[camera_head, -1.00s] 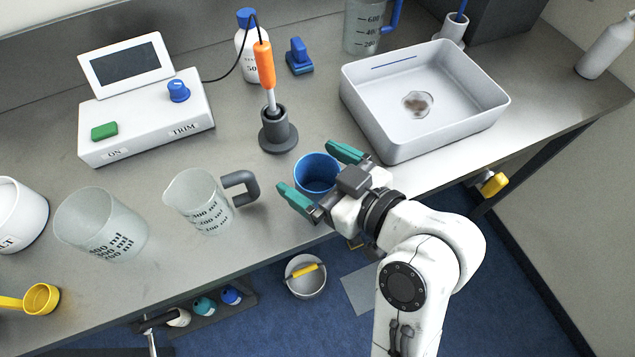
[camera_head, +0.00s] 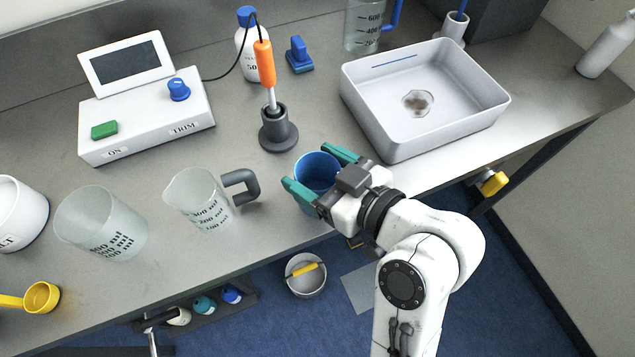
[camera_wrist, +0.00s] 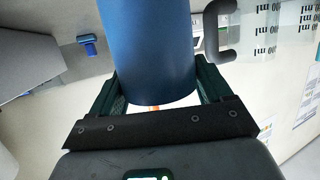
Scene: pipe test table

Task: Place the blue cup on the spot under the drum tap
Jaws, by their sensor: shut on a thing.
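The blue cup (camera_head: 319,170) is at the front edge of the table, its open mouth facing up in the head view. My gripper (camera_head: 308,167) is shut on it, with one teal finger on each side. In the wrist view the cup (camera_wrist: 150,50) fills the space between the dark fingers (camera_wrist: 157,92). I cannot tell whether its base touches the table. A yellow tap-like part (camera_head: 493,183) shows below the table's right front edge; I cannot tell if it is the drum tap. No drum or marked spot is clearly visible.
A beaker with a grey handle (camera_head: 208,203) stands left of the cup. A probe in a grey stand (camera_head: 278,130) is behind it. A white basin (camera_head: 385,135) is to the right. A small bucket (camera_head: 305,283) is on the blue floor below.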

